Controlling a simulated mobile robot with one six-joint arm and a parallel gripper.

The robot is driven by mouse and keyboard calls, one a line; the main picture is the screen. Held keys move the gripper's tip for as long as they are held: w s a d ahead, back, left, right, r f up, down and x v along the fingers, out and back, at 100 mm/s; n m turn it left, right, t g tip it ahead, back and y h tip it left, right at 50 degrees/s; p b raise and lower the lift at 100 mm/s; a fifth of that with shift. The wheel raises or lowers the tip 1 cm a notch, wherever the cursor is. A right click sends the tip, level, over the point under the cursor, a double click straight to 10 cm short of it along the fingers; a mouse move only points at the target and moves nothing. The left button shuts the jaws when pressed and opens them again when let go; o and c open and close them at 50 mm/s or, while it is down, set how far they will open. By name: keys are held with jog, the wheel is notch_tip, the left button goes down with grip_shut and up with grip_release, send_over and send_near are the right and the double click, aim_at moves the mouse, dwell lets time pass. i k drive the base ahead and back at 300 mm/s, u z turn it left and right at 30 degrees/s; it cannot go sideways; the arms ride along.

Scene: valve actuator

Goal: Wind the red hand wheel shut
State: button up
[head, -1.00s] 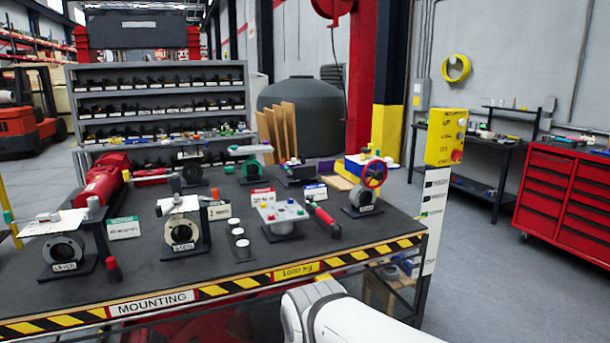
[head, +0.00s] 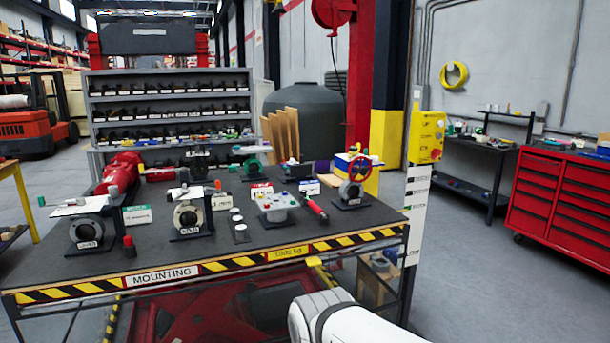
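The red hand wheel (head: 366,169) stands upright on a grey valve body (head: 350,193) near the right end of the dark workbench. The yellow bin behind it partly shows through its spokes. My white arm comes in at the bottom of the head view, below and in front of the bench's front edge. My gripper is not in view, so whether it is open or shut does not show. Nothing of mine touches the wheel.
The workbench (head: 150,262) has a striped front edge and carries several other valves, including a lever valve (head: 88,232). A yellow control box (head: 427,136) stands on a post right of the wheel. A red tool cabinet (head: 560,200) is farther right, with open floor between.

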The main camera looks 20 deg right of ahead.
aim_at(363, 170)
jog(key=u, duration=0.05)
jog(key=k, duration=0.6)
jog(key=z, duration=0.85)
jog(key=i, duration=0.95)
jog(key=z, duration=0.6)
jog(key=i, duration=1.1)
jog(key=u, duration=0.85)
jog(key=i, duration=0.65)
jog(key=u, duration=0.5)
